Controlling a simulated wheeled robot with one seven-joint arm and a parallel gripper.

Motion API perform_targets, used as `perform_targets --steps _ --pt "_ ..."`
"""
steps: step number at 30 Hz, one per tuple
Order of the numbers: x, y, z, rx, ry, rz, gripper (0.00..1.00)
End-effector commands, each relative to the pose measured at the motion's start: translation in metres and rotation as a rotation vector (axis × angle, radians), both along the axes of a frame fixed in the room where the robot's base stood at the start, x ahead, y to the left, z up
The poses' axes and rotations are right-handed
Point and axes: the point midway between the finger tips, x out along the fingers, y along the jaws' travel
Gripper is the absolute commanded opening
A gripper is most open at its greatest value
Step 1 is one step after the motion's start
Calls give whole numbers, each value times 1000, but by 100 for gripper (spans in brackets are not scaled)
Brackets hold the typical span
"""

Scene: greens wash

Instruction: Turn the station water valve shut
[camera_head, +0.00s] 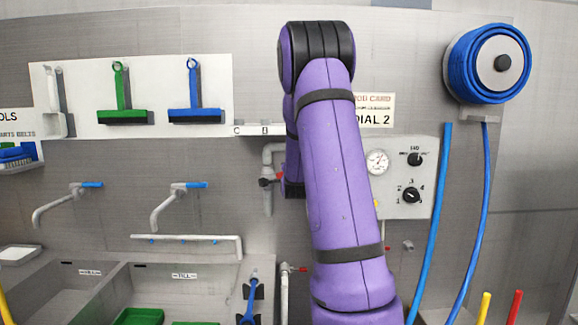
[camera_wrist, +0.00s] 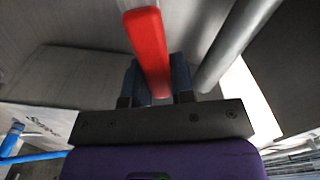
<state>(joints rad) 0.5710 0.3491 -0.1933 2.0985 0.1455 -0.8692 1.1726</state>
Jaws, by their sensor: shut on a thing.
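In the wrist view, a red bar-shaped valve handle (camera_wrist: 147,40) runs down between my gripper's (camera_wrist: 157,90) two dark fingers. My gripper is shut on it near its lower end. In the head view, a grey wall pipe with a valve (camera_head: 266,182) shows just left of my purple arm. A dark part of my gripper (camera_head: 292,189) shows beside that valve. The arm hides most of the gripper and the rest of the handle. I cannot tell the handle's exact angle to the pipe.
A grey pipe (camera_wrist: 236,42) runs close beside the fingers. A dial panel (camera_head: 412,207) with a gauge stands right of my arm. Two blue-handled taps (camera_head: 180,200) hang over the sinks at left. A second red-handled valve (camera_head: 298,269) sits lower. A blue hose reel (camera_head: 488,64) is at upper right.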

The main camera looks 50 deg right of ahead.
Motion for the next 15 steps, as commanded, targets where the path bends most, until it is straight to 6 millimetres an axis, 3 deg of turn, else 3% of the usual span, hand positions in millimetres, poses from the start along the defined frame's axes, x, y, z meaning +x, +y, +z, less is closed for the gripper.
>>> perform_targets --steps 15 --pt "-6 -4 -33 215 -248 -1 0"
